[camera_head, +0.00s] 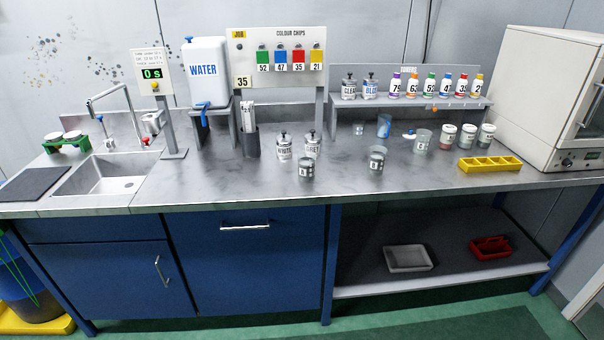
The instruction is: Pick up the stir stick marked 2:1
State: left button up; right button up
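White upright sticks (247,114) stand close together in a dark holder (251,143) on the steel counter, just right of the water tank's stand. Small dark marks show on them, but they are too small to read, so I cannot tell which is marked 2:1. The lower parts of the sticks are hidden inside the holder. Neither of my grippers is in view.
A water tank (205,72) stands behind left of the holder. Bottles marked WHITE (284,147) and GREY (312,146) stand to its right, with a small cup (306,168) in front. The counter front (220,183) is clear.

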aim_at(247, 107)
jog(key=i+j, duration=0.45)
jog(key=i+l+z, duration=0.25)
jog(key=l, duration=0.2)
jog(key=i+l+z, duration=0.3)
jog(key=i+l, duration=0.05)
